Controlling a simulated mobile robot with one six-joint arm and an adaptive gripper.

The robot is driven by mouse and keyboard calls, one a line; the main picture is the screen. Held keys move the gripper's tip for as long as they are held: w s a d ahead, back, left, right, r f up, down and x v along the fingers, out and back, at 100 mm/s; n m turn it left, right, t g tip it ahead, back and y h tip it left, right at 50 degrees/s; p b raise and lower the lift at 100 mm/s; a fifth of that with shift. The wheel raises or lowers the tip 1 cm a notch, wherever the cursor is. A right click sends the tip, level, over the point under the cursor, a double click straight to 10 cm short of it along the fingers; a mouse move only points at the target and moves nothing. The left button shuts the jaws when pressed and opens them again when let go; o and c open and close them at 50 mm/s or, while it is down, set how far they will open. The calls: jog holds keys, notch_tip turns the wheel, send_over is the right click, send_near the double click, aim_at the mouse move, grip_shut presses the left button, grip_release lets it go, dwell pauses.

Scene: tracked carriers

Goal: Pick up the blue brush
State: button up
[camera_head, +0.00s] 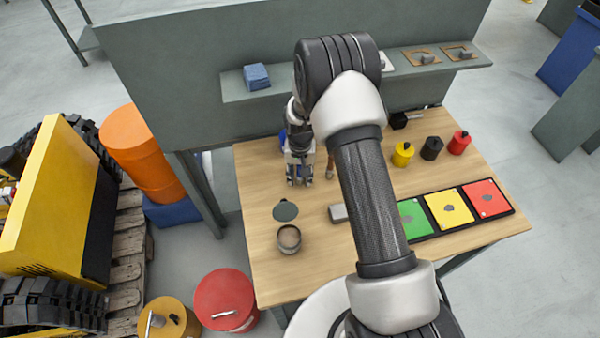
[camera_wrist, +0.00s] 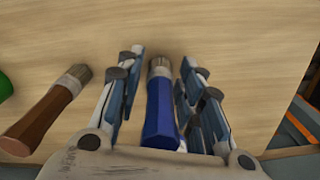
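The blue brush (camera_wrist: 161,112) shows in the wrist view, its blue handle toward my palm and its grey bristle end pointing away. My gripper (camera_wrist: 160,68) has one finger on each side of the brush, with visible gaps between the fingers and the handle. The fingers are apart and not closed on it. In the head view my gripper (camera_head: 299,182) is low over the left part of the wooden table (camera_head: 262,170). The brush cannot be made out clearly there behind my arm.
A brown brush (camera_wrist: 42,118) lies left of my gripper; it partly shows in the head view (camera_head: 330,170). A green thing (camera_wrist: 4,86) is at the left edge. An open round tin (camera_head: 289,240) and its lid (camera_head: 285,211) are nearer. A grey panel (camera_head: 190,80) stands behind the table.

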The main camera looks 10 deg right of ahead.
grip_shut()
dwell(0.3)
notch_tip(320, 180, up, 20)
jog(key=p, duration=0.3)
jog(key=shift+p, duration=0.35)
